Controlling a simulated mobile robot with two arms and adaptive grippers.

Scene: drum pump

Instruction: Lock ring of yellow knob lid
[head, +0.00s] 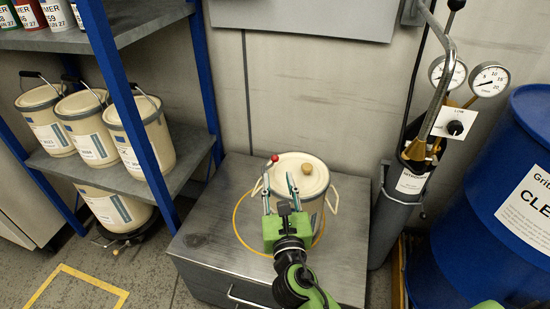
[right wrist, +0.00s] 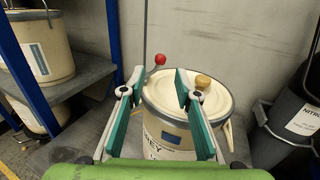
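A cream drum (head: 312,205) with a lid (head: 292,164) stands on the metal bench. A tan-yellow knob (head: 307,168) sits on the lid; it also shows in the right wrist view (right wrist: 203,81). A grey ring (right wrist: 170,115) runs around the lid's rim. A lever with a red ball end (right wrist: 160,59) sticks up at the lid's left side; the ball also shows in the head view (head: 275,158). My right gripper (head: 279,182) is open and empty at the drum's front left. In its wrist view, the red ball lies between and beyond the fingertips (right wrist: 160,78). My left gripper is out of view.
A yellow circle (head: 236,222) marks the bench top (head: 205,240) around the drum. A shelf with several pails (head: 142,140) stands left behind a blue post. A grey cylinder with gauges (head: 398,205) and a blue drum (head: 480,220) stand right. The bench's front left is clear.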

